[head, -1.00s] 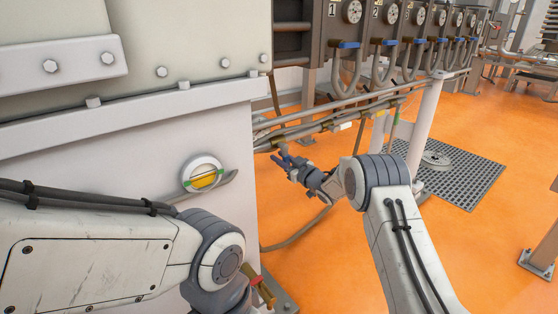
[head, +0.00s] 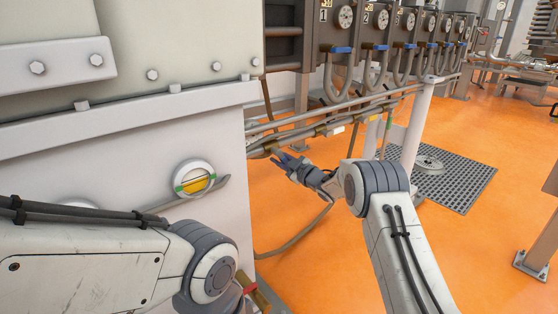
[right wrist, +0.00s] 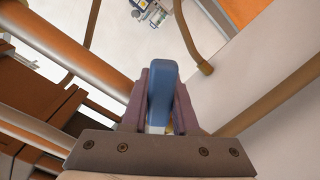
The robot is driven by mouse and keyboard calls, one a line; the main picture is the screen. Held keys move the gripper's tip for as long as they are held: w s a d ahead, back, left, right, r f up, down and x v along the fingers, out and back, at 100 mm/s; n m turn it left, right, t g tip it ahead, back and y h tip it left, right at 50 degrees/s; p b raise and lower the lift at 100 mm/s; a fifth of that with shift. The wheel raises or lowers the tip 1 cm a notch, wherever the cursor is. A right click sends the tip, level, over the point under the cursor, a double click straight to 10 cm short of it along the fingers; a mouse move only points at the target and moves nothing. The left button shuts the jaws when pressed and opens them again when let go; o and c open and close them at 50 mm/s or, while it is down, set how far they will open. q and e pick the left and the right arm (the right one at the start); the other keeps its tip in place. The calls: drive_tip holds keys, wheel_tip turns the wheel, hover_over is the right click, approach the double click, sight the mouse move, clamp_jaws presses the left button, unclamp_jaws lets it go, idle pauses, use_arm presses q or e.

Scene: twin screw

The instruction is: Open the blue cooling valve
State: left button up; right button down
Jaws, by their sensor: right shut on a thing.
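A blue valve handle (right wrist: 160,88) stands between the two fingers of my right gripper (right wrist: 160,100) in the right wrist view. The fingers are shut on it from both sides. In the head view my right gripper (head: 284,160) is small, at the pipes beside the corner of the pale machine housing. The handle is hard to tell from the fingers there, and its turning angle is unclear.
Horizontal pipes (head: 335,122) run just above my right gripper. A row of gauges with blue-handled valves (head: 340,50) hangs at the back. A round sight glass (head: 194,178) with yellow fluid sits on the pale housing (head: 110,165).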

sight(287, 162)
drive_tip(key=c, duration=0.7)
unclamp_jaws()
drive_tip(key=p+v, duration=0.2)
drive_tip(key=v, duration=0.7)
drive_tip(key=shift+s+d+p, duration=0.2)
drive_tip(key=shift+d+p, duration=0.05)
drive_tip(key=shift+p, duration=0.05)
drive_tip(key=shift+s+d, duration=0.25)
drive_tip(key=shift+s, duration=0.2)
